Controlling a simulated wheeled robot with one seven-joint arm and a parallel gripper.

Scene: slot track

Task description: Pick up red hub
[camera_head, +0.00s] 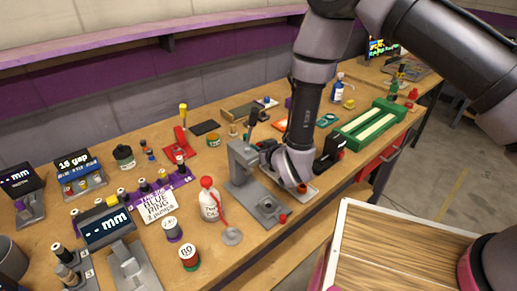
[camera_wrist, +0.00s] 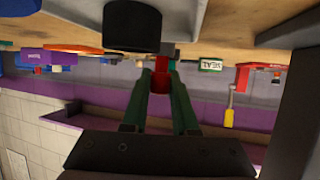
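My gripper (camera_wrist: 160,78) shows in the wrist view as two dark green fingers. A small red part (camera_wrist: 159,84), which looks like the red hub, sits between the fingertips, and no clear gap shows on either side of it. A short grey piece (camera_wrist: 167,48) adjoins it on the table side. In the head view my gripper is low over a small tray beside the grey press, and my wrist largely hides the fingers. I cannot tell whether the red part is clear of what is under it.
A black cylinder (camera_wrist: 132,26) is close beside the fingers in the wrist view. The grey press (camera_head: 243,165) stands left of my wrist in the head view. A green rail fixture (camera_head: 368,128) is to the right. A white bottle (camera_head: 209,203) stands front left.

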